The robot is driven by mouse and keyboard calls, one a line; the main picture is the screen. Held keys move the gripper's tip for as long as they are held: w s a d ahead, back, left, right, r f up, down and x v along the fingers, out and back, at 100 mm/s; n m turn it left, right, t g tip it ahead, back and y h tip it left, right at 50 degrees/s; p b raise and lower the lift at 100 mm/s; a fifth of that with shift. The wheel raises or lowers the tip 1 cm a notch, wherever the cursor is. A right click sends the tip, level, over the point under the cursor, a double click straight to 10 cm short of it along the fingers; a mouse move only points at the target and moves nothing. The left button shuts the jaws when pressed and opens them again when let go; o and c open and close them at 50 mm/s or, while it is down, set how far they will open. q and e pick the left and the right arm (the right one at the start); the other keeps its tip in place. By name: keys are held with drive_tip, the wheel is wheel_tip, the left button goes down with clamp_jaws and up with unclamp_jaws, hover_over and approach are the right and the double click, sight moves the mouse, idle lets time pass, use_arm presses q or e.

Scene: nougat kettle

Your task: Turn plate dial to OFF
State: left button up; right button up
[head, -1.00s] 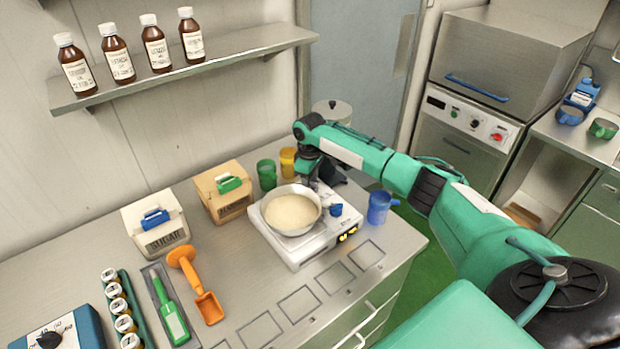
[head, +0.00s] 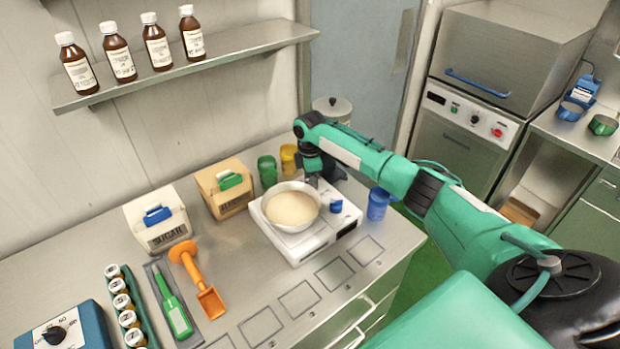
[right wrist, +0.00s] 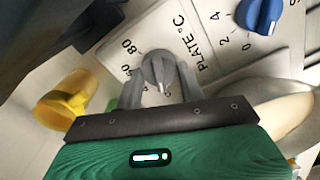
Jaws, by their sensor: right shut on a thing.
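The hot plate (head: 325,236) stands on the counter with a pan of pale cream mass (head: 292,209) on it. In the right wrist view the grey plate dial (right wrist: 157,68) sits beside the "PLATE °C" lettering, with 60 and 80 printed near it. My right gripper (right wrist: 160,85) has one finger on each side of this dial and is shut on it. The dial's white pointer line faces the gripper's palm; the marking there is mostly hidden. In the head view my right gripper (head: 313,182) is behind the pan, partly hidden. My left gripper is not in view.
A blue knob (right wrist: 259,14) with a 0, 2, 4 scale is near the dial. A blue jug (head: 378,204) is right of the plate, below my arm. The counter front has empty marked squares.

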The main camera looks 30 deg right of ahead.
idle(0.5)
drive_tip(key=o, duration=1)
drive_tip(key=shift+c, duration=0.2)
drive_tip(key=shift+r, duration=0.5)
wheel_tip(320, 180, up, 13)
drive_tip(key=b, duration=0.4)
drive_tip(key=shift+f, duration=0.1)
